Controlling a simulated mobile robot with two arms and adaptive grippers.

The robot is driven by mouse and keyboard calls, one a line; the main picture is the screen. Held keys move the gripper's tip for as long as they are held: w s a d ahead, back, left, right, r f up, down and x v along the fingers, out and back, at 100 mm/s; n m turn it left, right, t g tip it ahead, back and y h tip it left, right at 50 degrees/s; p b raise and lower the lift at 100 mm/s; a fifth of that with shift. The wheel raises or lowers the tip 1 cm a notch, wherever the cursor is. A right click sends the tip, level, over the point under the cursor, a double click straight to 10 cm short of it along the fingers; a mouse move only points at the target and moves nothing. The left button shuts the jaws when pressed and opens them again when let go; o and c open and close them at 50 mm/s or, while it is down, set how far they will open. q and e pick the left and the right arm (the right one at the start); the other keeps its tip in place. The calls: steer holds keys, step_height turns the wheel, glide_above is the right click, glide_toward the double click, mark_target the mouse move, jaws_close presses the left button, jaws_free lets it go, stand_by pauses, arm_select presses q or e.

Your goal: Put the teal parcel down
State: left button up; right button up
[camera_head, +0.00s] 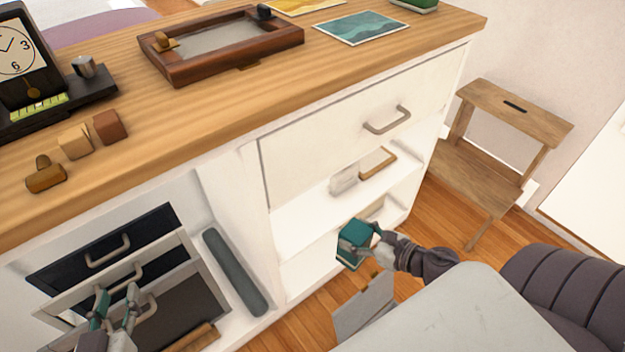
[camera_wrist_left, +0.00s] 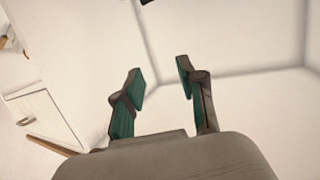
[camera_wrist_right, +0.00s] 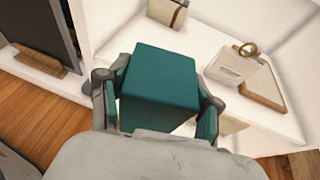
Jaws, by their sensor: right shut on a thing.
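The teal parcel (camera_head: 354,243) is a small box held in front of the open lower shelves of the white cabinet. My right gripper (camera_head: 357,246) is shut on it. In the right wrist view the teal parcel (camera_wrist_right: 160,80) sits between the two fingers of my right gripper (camera_wrist_right: 158,98), with its top face showing. Its underside is hidden, so I cannot tell whether it touches a shelf. My left gripper (camera_head: 116,300) is in front of the dark drawers at the lower left. In the left wrist view the fingers of my left gripper (camera_wrist_left: 160,82) are apart and empty.
The middle shelf (camera_head: 300,228) holds a whitish box (camera_head: 345,180) and a wood-framed item (camera_head: 378,163). A wooden chair (camera_head: 490,150) stands right of the cabinet. The wooden countertop (camera_head: 215,115) carries a framed tray (camera_head: 165,75), a clock (camera_head: 22,50) and small blocks.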

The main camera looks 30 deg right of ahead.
steer(key=x, duration=0.2)
steer(key=shift+w+d, duration=0.1)
steer(key=shift+w, duration=0.35)
arm_select(q)
steer(key=shift+s+a+f+g+y+p, duration=0.2)
steer(key=shift+s+a+f+g, duration=0.1)
steer(key=shift+s+f+g, duration=0.2)
steer(key=shift+s+a+f+g+y+p, duration=0.15)
steer(key=shift+s+a+f+g, duration=0.1)
steer(key=shift+s+f+g, duration=0.2)
arm_select(e)
steer(key=w+a, duration=0.2)
steer(key=w, duration=0.5)
steer(key=w+a, duration=0.3)
steer(key=w, duration=0.4)
steer(key=shift+w+f, duration=0.2)
steer(key=shift+f, duration=0.1)
arm_select(q)
steer(key=shift+w, duration=0.15)
arm_select(e)
steer(key=shift+f, duration=0.1)
arm_select(q)
steer(key=shift+w+d+r+t, duration=0.1)
steer(key=shift+r+t, duration=0.15)
steer(key=shift+t, duration=0.1)
arm_select(e)
steer(key=o, duration=1.4)
